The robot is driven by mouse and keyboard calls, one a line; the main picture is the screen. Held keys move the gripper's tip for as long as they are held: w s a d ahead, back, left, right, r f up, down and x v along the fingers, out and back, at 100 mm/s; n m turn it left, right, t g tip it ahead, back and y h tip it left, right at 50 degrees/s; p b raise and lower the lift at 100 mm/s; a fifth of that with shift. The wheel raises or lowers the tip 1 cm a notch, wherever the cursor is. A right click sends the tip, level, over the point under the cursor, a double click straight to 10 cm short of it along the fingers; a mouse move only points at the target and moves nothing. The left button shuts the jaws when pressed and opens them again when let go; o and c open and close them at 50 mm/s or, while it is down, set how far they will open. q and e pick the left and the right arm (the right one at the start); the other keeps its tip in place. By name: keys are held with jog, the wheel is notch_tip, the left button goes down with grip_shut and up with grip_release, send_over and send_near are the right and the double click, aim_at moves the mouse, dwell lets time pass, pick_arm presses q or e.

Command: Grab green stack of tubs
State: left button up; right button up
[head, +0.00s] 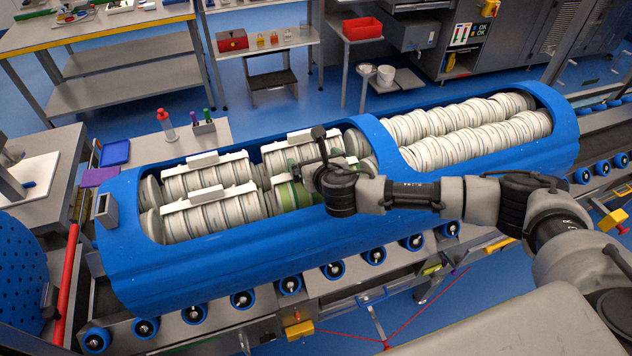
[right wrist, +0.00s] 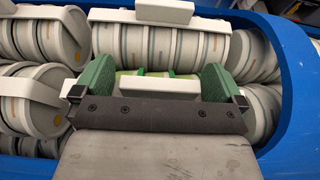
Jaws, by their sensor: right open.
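The green stack of tubs (head: 289,194) lies in the middle of the big blue carrier, in the front row and partly hidden by my right gripper (head: 318,170). My left gripper is not in view.
The blue carrier (head: 200,278) has raised walls and a cross band right of my gripper. White tub stacks with handles (head: 213,213) lie close to the left and behind. More white tubs (head: 470,122) fill the right bay. Rollers (head: 290,285) line the front.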

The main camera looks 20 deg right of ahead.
jog(key=shift+w+f, duration=0.25)
jog(key=shift+w, duration=0.25)
jog(key=shift+c, duration=0.5)
jog(key=c, duration=1.7)
jog(key=shift+o, duration=0.2)
jog(key=shift+w+r, duration=0.1)
jog(key=shift+r, duration=0.25)
